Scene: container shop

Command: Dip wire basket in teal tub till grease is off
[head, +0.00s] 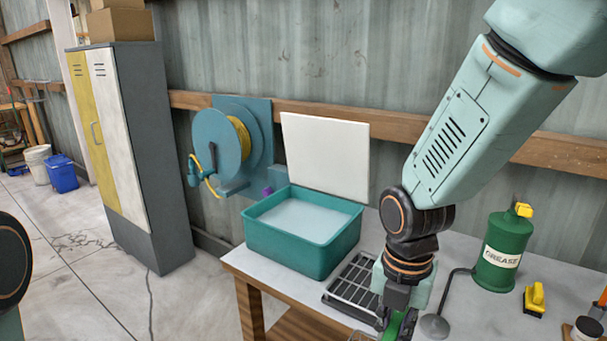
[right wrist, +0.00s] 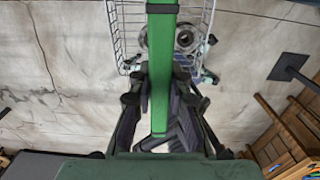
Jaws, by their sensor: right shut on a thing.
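The teal tub (head: 283,250) stands on the workbench and holds a pale, whitish liquid. My right gripper (head: 393,322) is at the bottom of the head view, in front of the bench and to the right of the tub. It is shut on the green handle (right wrist: 162,70) of the wire basket (right wrist: 127,35). In the right wrist view the basket lies beyond the fingers, with metal ring-shaped parts at it, partly hidden by the handle. Whether grease is on the parts cannot be told. My left gripper is not in view.
A black drain rack (head: 352,283) lies on the bench right of the tub. A white panel (head: 326,158) stands behind the tub. A green grease can (head: 503,250) and a yellow brush (head: 535,298) are at the right. A hose reel (head: 235,145) hangs on the wall.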

